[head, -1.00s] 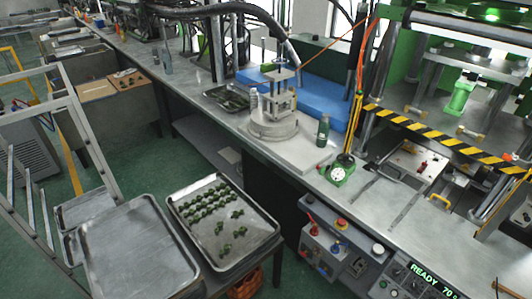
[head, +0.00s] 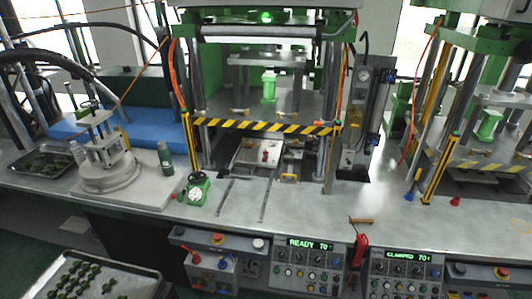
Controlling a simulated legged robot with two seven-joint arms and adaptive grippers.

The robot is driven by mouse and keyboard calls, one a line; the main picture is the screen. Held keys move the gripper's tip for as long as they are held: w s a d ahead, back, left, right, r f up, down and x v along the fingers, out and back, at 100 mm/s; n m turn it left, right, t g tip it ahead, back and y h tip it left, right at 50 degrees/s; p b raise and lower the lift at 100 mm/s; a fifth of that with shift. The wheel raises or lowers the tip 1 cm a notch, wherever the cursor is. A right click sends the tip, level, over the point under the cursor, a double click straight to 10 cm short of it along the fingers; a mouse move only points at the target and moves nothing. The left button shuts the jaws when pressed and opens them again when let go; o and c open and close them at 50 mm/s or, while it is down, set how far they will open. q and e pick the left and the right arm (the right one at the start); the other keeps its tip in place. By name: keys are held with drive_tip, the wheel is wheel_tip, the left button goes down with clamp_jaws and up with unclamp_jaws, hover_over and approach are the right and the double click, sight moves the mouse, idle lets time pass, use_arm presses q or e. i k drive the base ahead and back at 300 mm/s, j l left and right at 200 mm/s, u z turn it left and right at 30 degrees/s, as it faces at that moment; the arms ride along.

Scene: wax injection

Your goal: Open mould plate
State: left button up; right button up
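A pale metal mould plate (head: 247,153) lies on the bed of the wax press (head: 270,104) in the middle of the head view. A small red part (head: 265,155) sits on it. A second darker plate or block stands to its right, partly hidden by the striped bar. A yellow handle (head: 290,178) is at the front right of the mould area. At this size I cannot tell whether the mould plate is open or closed. Neither my left nor my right gripper is in view.
A black and yellow striped bar (head: 265,127) crosses the press front. A gauge (head: 197,190) stands left of two rails on the bench. A control panel reading READY (head: 311,245) is below. A second press (head: 490,130) stands right. A tray of green parts (head: 135,265) is lower left.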

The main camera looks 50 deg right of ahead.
sight(245, 161)
drive_tip(key=z, duration=1.5)
drive_tip(key=i+j+z, duration=0.1)
drive_tip(key=i+j, duration=0.05)
drive_tip(key=j, duration=0.1)
